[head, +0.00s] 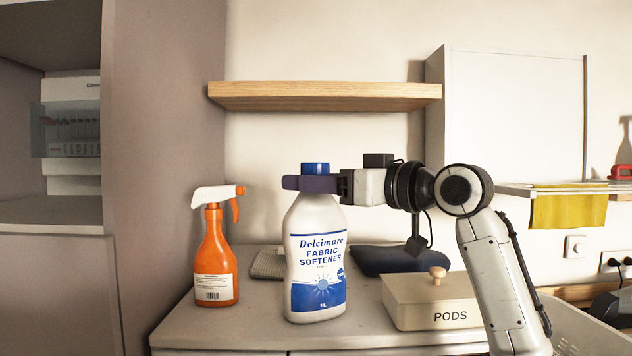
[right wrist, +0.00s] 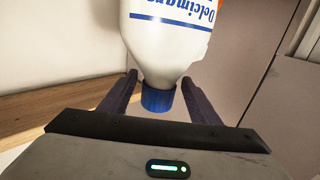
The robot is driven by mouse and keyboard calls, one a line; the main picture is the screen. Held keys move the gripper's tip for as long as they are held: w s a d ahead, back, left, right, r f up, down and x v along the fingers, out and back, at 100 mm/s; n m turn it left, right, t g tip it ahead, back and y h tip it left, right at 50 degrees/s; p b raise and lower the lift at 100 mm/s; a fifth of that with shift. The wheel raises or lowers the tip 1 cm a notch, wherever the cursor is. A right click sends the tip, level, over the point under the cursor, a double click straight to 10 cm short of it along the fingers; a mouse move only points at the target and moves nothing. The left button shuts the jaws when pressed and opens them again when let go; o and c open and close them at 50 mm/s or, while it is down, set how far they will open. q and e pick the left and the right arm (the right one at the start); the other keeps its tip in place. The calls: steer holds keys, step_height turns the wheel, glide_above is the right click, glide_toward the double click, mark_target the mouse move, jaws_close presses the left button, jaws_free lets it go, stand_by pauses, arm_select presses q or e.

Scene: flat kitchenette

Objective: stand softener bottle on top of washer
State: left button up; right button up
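The softener bottle (head: 318,258) is white with a blue cap and a "Fabric Softener" label. It stands upright on the light grey top (head: 235,325), which may be the washer's top; its front is mostly out of frame. My right gripper (head: 311,183) comes in level from the right, its dark fingers around the bottle's neck just below the cap. In the right wrist view the fingers (right wrist: 160,85) lie on both sides of the bottle (right wrist: 165,45) near its cap, with gaps visible beside the cap, so they look open. My left gripper is not in view.
An orange spray bottle (head: 215,258) stands left of the softener. A beige PODS box (head: 430,302) stands to the right, with dark blue folded cloth (head: 395,262) behind. A wooden shelf (head: 325,97) hangs above. A tall cabinet side (head: 165,150) bounds the left.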

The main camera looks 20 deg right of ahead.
steer(key=shift+r, duration=0.2)
steer(key=b+v, duration=0.2)
steer(key=v, duration=1)
steer(key=shift+b, duration=0.3)
